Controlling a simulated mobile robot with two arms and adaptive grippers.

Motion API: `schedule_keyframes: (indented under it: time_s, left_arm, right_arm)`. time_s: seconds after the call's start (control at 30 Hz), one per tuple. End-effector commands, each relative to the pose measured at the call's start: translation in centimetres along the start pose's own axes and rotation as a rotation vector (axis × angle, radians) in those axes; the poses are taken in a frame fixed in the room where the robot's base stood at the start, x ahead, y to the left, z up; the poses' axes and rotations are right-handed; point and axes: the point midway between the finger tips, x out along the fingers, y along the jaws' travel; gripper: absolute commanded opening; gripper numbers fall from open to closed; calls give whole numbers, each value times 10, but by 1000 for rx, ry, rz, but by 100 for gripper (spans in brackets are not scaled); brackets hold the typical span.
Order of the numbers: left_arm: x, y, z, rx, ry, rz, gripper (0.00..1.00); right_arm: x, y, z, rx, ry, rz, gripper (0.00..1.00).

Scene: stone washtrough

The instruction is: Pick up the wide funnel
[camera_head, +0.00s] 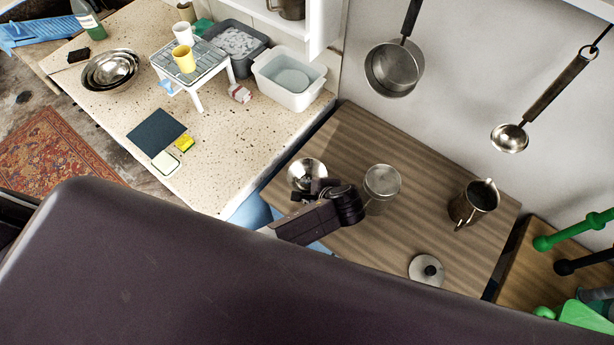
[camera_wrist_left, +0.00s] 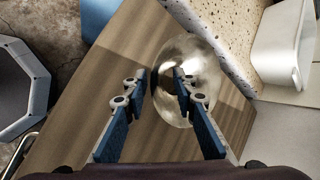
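The wide funnel, a shiny round metal piece (camera_head: 306,172), is on the wooden worktop next to the stone counter. It also shows in the left wrist view (camera_wrist_left: 202,55). My left gripper (camera_head: 318,187) is at the funnel's near side and covers part of it. In the left wrist view the two blue fingers (camera_wrist_left: 160,78) are apart with a gap between their tips. The left tip is beside the funnel's edge and the right tip overlaps its shiny surface. I cannot tell whether either finger touches it. My right gripper is not in view.
A metal pot (camera_head: 382,184) stands just right of my left gripper. A metal jug (camera_head: 473,203) and a lid with a black knob (camera_head: 430,270) are farther right on the wood. A white basin (camera_head: 289,78) is on the stone counter. A pan (camera_head: 394,68) and a ladle (camera_head: 510,138) hang on the wall.

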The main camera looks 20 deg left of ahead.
Motion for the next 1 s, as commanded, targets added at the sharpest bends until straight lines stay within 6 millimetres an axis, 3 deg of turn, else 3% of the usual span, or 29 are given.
schedule_keyframes:
  time_s: [0.17,0.43,1.0]
  left_arm:
    - [0,0,0,0,0,0,26]
    - [0,0,0,0,0,0,0]
    - [0,4,0,4,0,10,0]
  right_arm:
    - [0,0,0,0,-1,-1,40]
    - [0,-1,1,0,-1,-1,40]
    - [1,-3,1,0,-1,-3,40]
